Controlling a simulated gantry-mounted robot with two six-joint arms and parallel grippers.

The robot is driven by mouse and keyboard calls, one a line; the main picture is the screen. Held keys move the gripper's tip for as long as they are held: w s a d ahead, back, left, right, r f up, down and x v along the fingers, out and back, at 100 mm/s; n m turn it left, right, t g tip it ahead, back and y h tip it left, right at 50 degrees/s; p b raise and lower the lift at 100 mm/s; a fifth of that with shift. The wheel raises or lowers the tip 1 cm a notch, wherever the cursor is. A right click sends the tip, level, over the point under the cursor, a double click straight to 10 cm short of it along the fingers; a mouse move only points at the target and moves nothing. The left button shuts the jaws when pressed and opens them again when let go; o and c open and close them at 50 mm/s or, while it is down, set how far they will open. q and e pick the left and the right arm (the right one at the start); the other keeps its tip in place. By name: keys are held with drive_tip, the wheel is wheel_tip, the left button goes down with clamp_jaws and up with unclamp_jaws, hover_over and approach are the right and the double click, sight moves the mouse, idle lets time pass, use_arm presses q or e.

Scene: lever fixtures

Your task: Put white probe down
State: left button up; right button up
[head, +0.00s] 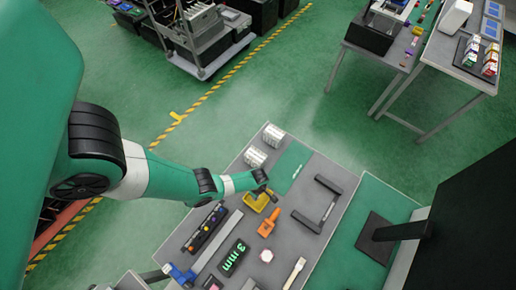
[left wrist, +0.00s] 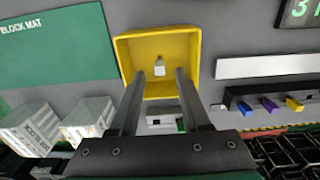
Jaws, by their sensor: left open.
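The small white probe (left wrist: 159,66) is in the yellow tray (left wrist: 182,47), seen in the left wrist view. The tray also shows in the head view (head: 250,203) on the grey bench. My left gripper (left wrist: 165,74) is open, with its two fingers over the tray and the probe between and just beyond their tips. The probe looks free of both fingers, though exact contact is hard to tell. In the head view my left gripper (head: 264,190) is above the tray and hides part of it. My right gripper is not in view.
White blocks (head: 255,157) stand by the green block mat (head: 290,165). An orange tool (head: 269,222), a black U-shaped handle (head: 318,204), a green-lit display (head: 234,257) and a rack of coloured pieces (head: 205,228) lie around the tray. A black post fixture (head: 395,232) stands at right.

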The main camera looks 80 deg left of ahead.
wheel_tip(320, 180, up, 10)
drive_tip(key=p, duration=0.8)
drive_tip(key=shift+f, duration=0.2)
